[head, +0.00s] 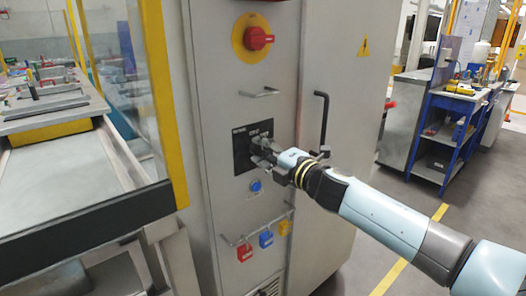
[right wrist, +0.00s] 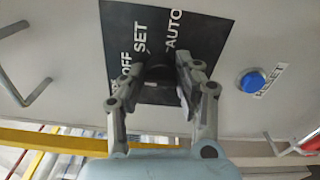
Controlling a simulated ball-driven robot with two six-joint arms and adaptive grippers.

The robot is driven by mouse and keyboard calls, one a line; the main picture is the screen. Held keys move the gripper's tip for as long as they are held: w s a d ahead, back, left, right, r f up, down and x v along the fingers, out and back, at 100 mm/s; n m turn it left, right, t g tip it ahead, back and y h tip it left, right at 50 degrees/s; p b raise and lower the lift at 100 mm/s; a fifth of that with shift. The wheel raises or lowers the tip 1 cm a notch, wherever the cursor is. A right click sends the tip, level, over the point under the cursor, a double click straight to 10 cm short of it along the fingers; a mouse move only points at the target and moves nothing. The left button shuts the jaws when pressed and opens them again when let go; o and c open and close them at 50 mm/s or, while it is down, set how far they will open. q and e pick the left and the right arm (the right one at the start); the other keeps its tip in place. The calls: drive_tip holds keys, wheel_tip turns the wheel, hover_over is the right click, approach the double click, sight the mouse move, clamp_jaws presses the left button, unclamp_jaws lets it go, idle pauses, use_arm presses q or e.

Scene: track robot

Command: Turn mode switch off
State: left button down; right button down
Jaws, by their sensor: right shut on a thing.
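The mode switch's black plate (head: 241,158) is on the front of the grey cabinet. In the right wrist view the plate (right wrist: 204,22) carries the words OFF, SET and AUTO. My right gripper (head: 258,150) reaches the plate from the right. In the right wrist view its two fingers (right wrist: 161,80) are on either side of the dark switch knob (right wrist: 159,71) and shut on it. The fingers hide most of the knob, so I cannot tell which word it points to. My left gripper is not in view.
A blue RESET button (head: 255,186) is below, with coloured padlocks (head: 265,239) on a rail. A glazed guard frame (head: 165,100) stands left.

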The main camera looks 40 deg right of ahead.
drive_tip(key=shift+f, duration=0.2)
drive_tip(key=c, duration=1.2)
unclamp_jaws()
drive_tip(key=shift+o, duration=1.3)
drive_tip(key=shift+r, duration=0.1)
